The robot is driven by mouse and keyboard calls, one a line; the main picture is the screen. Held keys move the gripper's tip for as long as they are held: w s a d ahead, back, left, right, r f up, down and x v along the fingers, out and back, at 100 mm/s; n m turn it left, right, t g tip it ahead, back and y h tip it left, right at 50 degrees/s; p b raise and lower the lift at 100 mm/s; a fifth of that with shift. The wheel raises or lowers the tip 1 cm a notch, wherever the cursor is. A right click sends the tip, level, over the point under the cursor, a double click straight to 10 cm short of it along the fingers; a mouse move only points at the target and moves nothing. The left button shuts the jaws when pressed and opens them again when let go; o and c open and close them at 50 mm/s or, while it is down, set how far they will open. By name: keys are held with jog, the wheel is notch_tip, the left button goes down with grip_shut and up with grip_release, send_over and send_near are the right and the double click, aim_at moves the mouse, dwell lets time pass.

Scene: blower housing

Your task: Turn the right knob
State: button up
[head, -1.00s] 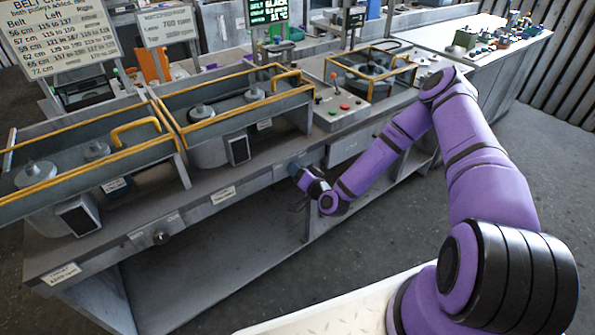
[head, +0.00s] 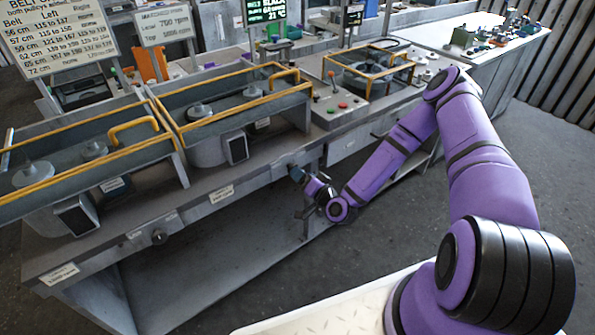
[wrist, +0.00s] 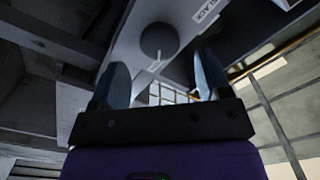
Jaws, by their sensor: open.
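A dark round knob (wrist: 160,39) shows on a grey panel in the wrist view, with a small pale pointer-like piece below it. It lies beyond my gripper (wrist: 161,64), between the lines of its two blue fingers. The fingers are apart with nothing between them, and the knob looks clear of them. In the head view my gripper (head: 298,174) is at the front edge of the bench, below the right machine. The knob there is hidden or too small to tell from the gripper. Another knob (head: 159,237) is on the bench front at the left.
The bench (head: 205,205) carries machines behind yellow rails (head: 232,110). A control box (head: 338,108) with a lever and buttons stands above my gripper. The space under the bench is open, and the floor (head: 480,240) to the right is clear.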

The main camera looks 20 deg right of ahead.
jog(key=v, duration=0.6)
jog(key=shift+s, duration=0.4)
jog(key=shift+w+d+r, duration=0.1)
jog(key=w+d+r+n+g, duration=0.3)
jog(key=w+r+n+g, duration=0.2)
jog(key=r+n+g, duration=0.4)
jog(key=s+d+r+h, duration=0.2)
jog(key=r+h, duration=0.1)
jog(key=r, duration=0.6)
jog(key=s+d+r+h, duration=0.1)
jog(key=s+r+h, duration=0.1)
jog(key=r, duration=0.7)
jog(key=s+r+m+g+h, duration=0.2)
jog(key=s+r, duration=1)
jog(key=r, duration=0.2)
jog(key=s+a+r, duration=0.1)
jog(key=s+r, duration=0.1)
jog(key=s, duration=0.3)
jog(key=s+a+r+m+y, duration=0.1)
jog(key=s+r, duration=0.1)
jog(key=s, duration=0.4)
jog(key=s+a+r+g, duration=0.1)
jog(key=s+r, duration=0.1)
jog(key=s, duration=0.3)
jog(key=shift+s+r+m, duration=0.25)
jog(key=shift+r+m, duration=0.05)
